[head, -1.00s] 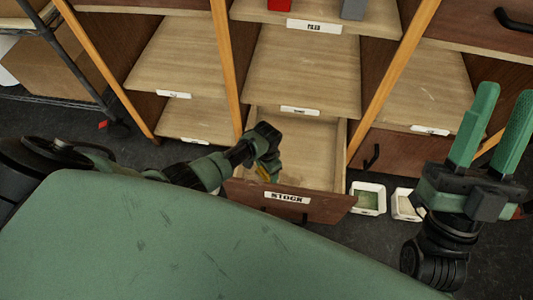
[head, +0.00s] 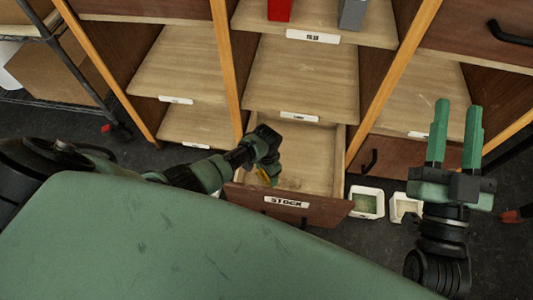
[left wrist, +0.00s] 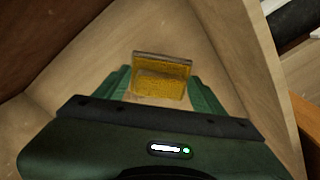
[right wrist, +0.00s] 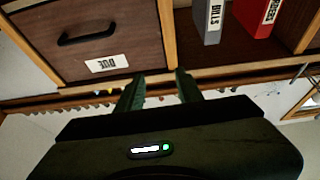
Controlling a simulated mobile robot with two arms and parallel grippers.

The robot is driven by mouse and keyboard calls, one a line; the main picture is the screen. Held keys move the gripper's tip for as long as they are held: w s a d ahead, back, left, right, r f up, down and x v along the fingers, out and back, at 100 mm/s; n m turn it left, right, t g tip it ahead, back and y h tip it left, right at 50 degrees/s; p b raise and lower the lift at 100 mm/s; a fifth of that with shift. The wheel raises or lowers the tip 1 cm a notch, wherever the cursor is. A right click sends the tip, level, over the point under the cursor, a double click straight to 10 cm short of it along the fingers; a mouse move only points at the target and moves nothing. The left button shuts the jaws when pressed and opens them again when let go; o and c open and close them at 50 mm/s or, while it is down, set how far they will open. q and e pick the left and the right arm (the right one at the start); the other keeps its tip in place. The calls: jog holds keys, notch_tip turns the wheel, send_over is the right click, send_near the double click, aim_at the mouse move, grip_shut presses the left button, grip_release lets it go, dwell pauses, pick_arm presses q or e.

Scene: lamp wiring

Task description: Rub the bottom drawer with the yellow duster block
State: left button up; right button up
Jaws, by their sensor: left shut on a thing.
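The bottom drawer (head: 312,208), labelled STOCK, is pulled open at the foot of the middle shelf column. My left gripper (head: 268,174) reaches into the drawer near its front left. It is shut on the yellow duster block (left wrist: 160,80), which shows between the fingers in the left wrist view, over the drawer's pale wooden floor (left wrist: 85,65). I cannot tell whether the block touches the floor. In the head view only a small yellow part of the duster (head: 264,178) shows below the gripper. My right gripper (head: 455,120) is raised at the right, open and empty.
Two white trays, one with a green inside (head: 366,202) and one beside it (head: 403,206), stand on the floor right of the drawer. My green body top fills the foreground. A wire rack with a cardboard box (head: 70,68) stands at the left.

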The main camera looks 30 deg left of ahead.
pick_arm(q)
jog(key=shift+r+p, duration=0.95)
jog(key=shift+p, duration=0.05)
jog(key=shift+r+p, duration=0.25)
jog(key=shift+p, duration=0.05)
pick_arm(e)
jog(key=shift+d+f+g+h, duration=1.15)
jog(key=shift+f+g, duration=2.35)
jog(key=shift+f, duration=2.45)
pick_arm(q)
jog(key=shift+r+p, duration=0.25)
jog(key=shift+p, duration=0.05)
jog(key=shift+r+p, duration=0.3)
jog(key=shift+p, duration=0.05)
jog(key=shift+r+p, duration=0.3)
jog(key=shift+p, duration=0.05)
jog(key=shift+r, duration=0.25)
pick_arm(e)
jog(key=s+d+f+g+h, duration=0.2)
jog(key=s+f+g, duration=0.4)
jog(key=f, duration=0.3)
jog(key=shift+s+d+f+m+g, duration=0.35)
jog(key=shift+s+d+m+g, duration=0.05)
jog(key=shift+s+d, duration=0.05)
